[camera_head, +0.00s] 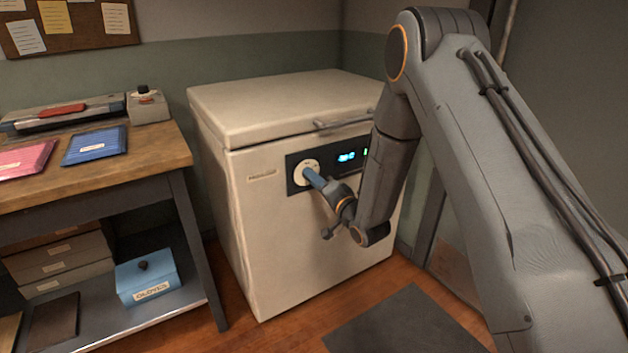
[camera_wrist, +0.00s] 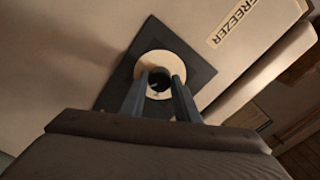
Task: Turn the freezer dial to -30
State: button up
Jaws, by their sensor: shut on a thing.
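A beige chest freezer (camera_head: 300,240) stands against the back wall with its lid closed. On its front is a dark control panel (camera_head: 328,162) with a round, pale dial plate (camera_head: 299,172) and a lit blue display (camera_head: 346,157), whose digits are too small to read surely. My gripper (camera_head: 313,177) reaches the dial from the front. In the wrist view its two fingers (camera_wrist: 158,88) are on either side of the dark dial knob (camera_wrist: 159,80), shut on it. The pale dial plate (camera_wrist: 152,62) shows around the knob. The scale marks cannot be read.
A wooden workbench (camera_head: 100,171) is left of the freezer, with a blue packet (camera_head: 95,146), a pink packet (camera_head: 22,159) and a sealing device. A blue box (camera_head: 147,277) sits on its lower shelf. A dark mat (camera_head: 405,325) lies on the floor in front.

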jog(key=o, duration=1)
jog(key=shift+o, duration=0.2)
jog(key=v, duration=0.8)
jog(key=shift+p, duration=0.4)
jog(key=shift+w, duration=0.1)
